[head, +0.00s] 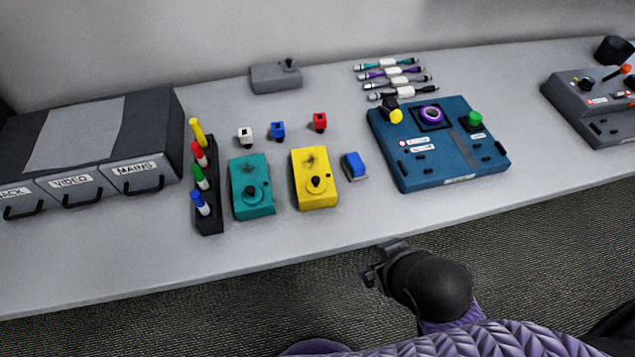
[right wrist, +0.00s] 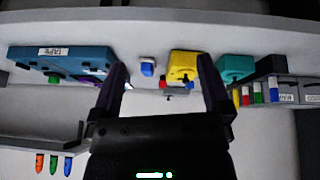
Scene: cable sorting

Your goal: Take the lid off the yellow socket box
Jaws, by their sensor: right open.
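The yellow socket box (head: 304,196) stands on the grey table, with a black knob (head: 316,184) on its top. Its lid is on, as far as I can see. The box also shows in the right wrist view (right wrist: 182,62), between and beyond the fingers, nearer the right-hand one. My right gripper (head: 371,264) is off the table's front edge, below and to the right of the box in the head view. In the right wrist view its fingers (right wrist: 162,64) are wide apart with nothing between them. My left gripper is in neither view.
A teal box (head: 250,200) stands left of the yellow one, beside a rack (head: 208,218) of coloured markers. A blue block (head: 354,165) sits close on the right, then a blue panel (head: 440,175). Small connectors (head: 278,130) lie behind. The table front is clear.

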